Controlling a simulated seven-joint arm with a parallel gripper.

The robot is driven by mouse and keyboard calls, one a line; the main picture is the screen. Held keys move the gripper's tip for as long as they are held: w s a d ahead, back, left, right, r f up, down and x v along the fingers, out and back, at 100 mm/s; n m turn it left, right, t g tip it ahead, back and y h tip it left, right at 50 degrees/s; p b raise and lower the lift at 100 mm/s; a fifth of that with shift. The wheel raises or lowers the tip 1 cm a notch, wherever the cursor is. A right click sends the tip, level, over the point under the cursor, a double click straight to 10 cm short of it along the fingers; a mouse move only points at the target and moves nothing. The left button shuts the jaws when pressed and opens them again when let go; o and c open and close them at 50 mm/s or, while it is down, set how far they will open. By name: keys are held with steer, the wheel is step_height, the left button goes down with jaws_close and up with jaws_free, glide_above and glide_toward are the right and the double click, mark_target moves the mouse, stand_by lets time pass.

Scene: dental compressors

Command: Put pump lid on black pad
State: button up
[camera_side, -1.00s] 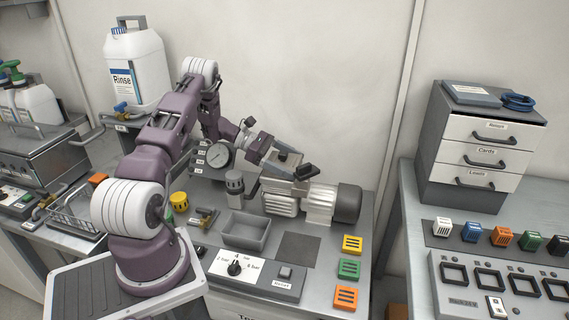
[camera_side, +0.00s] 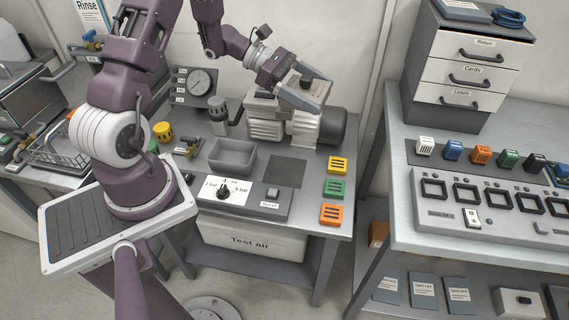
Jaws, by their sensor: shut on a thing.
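My gripper (camera_side: 312,92) is shut on the pump lid (camera_side: 306,83), a small dark piece between its fingers, partly hidden by them. It is above the grey pump (camera_side: 265,125), whose dark motor end (camera_side: 331,126) points right. I cannot tell how much gap lies between lid and pump. The black pad (camera_side: 287,171) is a flat dark square on the bench in front of the pump. Its surface is bare.
A grey open tray (camera_side: 232,157) stands left of the pad. The control panel (camera_side: 232,192) lies in front. Yellow, green and orange blocks (camera_side: 335,188) line the right edge. A pressure gauge (camera_side: 199,83) and a grey cylinder (camera_side: 218,112) stand left of the pump.

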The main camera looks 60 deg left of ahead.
steer(key=s+d+f+m+g+h, duration=0.15)
steer(key=s+d+m+g, duration=0.3)
steer(key=d, duration=0.45)
steer(key=s+d+f+m+g+h, duration=0.1)
steer(key=s+d+f+m+g, duration=0.1)
steer(key=s+d+m+g, duration=0.35)
steer(key=s+d+f+m+g+y, duration=0.4)
steer(key=s+f+m+g+y, duration=0.1)
steer(key=s+m+g+y, duration=0.5)
steer(key=w+a+f+m+y, duration=0.1)
steer(key=a+f+m+y, duration=0.5)
steer(key=m+y, duration=0.55)
steer(key=w+m+t+y, duration=0.2)
steer(key=w+m+t, duration=0.1)
steer(key=w+t, duration=0.1)
steer(key=w+f+m+t+y, duration=0.1)
steer(key=w+m+t, duration=0.3)
steer(key=w+f+m+t+y, duration=0.1)
steer(key=w+m+t+y, duration=0.1)
steer(key=w+m+t, duration=0.2)
steer(key=shift+w+a+f+m+y, duration=0.15)
steer(key=shift+w+m+y, duration=0.15)
steer(key=shift+w, duration=0.15)
glide_above(281, 166)
step_height(281, 166, down, 6)
steer(key=shift+f, duration=0.45)
